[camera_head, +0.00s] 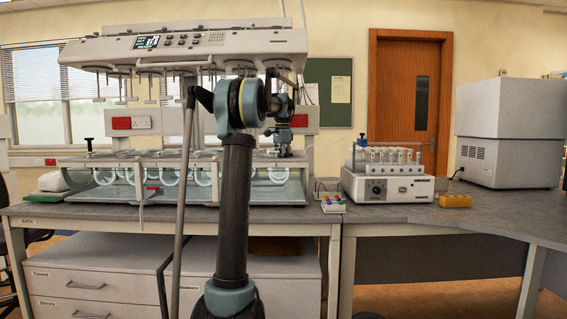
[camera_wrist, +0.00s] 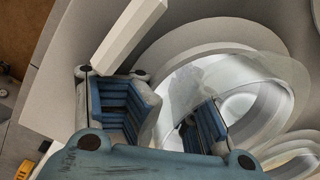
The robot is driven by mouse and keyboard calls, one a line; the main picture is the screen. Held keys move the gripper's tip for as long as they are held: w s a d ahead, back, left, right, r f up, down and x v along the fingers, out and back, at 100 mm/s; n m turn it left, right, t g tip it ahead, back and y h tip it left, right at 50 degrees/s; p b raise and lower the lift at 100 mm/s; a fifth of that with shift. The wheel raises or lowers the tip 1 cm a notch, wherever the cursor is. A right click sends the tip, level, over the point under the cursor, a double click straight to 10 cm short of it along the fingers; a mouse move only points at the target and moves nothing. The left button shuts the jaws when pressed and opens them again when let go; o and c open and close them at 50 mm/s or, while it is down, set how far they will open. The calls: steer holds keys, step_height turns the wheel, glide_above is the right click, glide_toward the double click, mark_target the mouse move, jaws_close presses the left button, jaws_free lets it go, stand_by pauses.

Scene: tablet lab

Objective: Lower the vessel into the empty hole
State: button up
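My gripper (camera_wrist: 168,118) has two blue ribbed fingers that stand apart. In the wrist view they are at the left side of a clear glass vessel (camera_wrist: 247,72) with a round rim. The glass wall passes close to the fingers; I cannot tell whether they press on it. In the head view my gripper (camera_head: 284,150) is low over the right end of the bath rack. A rounded glass vessel (camera_head: 278,176) hangs just below it. Several other vessels (camera_head: 170,178) hang in the rack to the left. My arm covers part of the rack, and I cannot make out an empty hole.
The tester's overhead unit (camera_head: 250,44) spans above the bath, with shafts hanging down from it. A pale bar (camera_wrist: 128,34) crosses close by in the wrist view.

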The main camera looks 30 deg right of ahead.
steer(key=o, duration=0.6)
steer(key=shift+w+f, duration=0.65)
steer(key=shift+w, duration=0.25)
steer(key=shift+c, duration=0.2)
steer(key=shift+s+r, duration=0.4)
steer(key=shift+s, duration=0.2)
steer(key=shift+s+r, duration=0.2)
steer(key=shift+s, duration=0.1)
steer(key=shift+r, duration=0.15)
step_height(320, 180, up, 12)
steer(key=shift+s+a+f, duration=0.1)
steer(key=shift+f, duration=0.1)
